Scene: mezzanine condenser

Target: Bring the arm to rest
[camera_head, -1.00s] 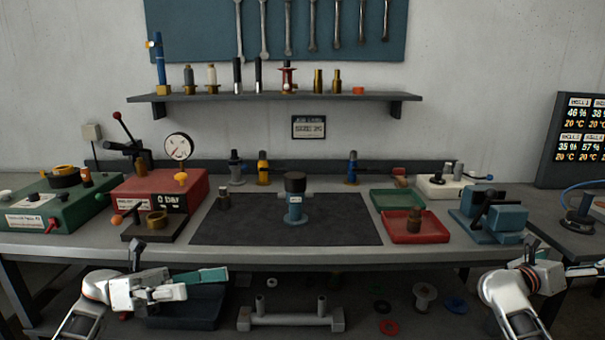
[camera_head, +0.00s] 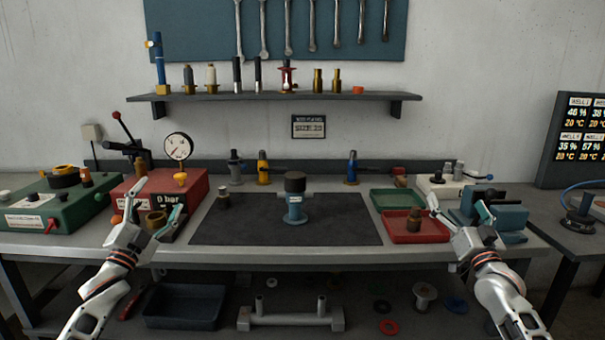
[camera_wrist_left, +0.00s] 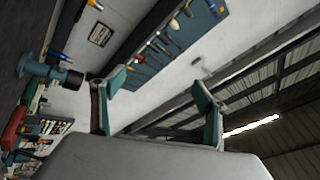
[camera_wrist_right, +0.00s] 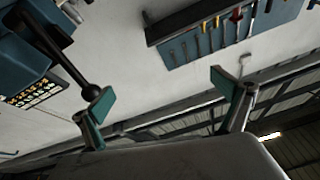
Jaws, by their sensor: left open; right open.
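My left gripper (camera_head: 155,205) is open and empty in the head view, raised at the bench's front edge before the red gauge box. Its two green-padded fingers also show spread apart in the left wrist view (camera_wrist_left: 160,95), with nothing between them. My right gripper (camera_head: 458,208) is open and empty at the front right, before the red tray and the blue vise-like fixture. Its fingers stand apart in the right wrist view (camera_wrist_right: 160,100), with nothing between them. Both grippers point upward and away from me.
A blue cylinder with a dark cap (camera_head: 295,200) stands on the dark mat (camera_head: 345,230). The red tray (camera_head: 425,238) holds a brown piece. The red gauge box (camera_head: 190,183) and green box (camera_head: 75,215) stand left. The blue fixture (camera_head: 510,220) stands right. A shelf (camera_head: 275,97) hangs behind.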

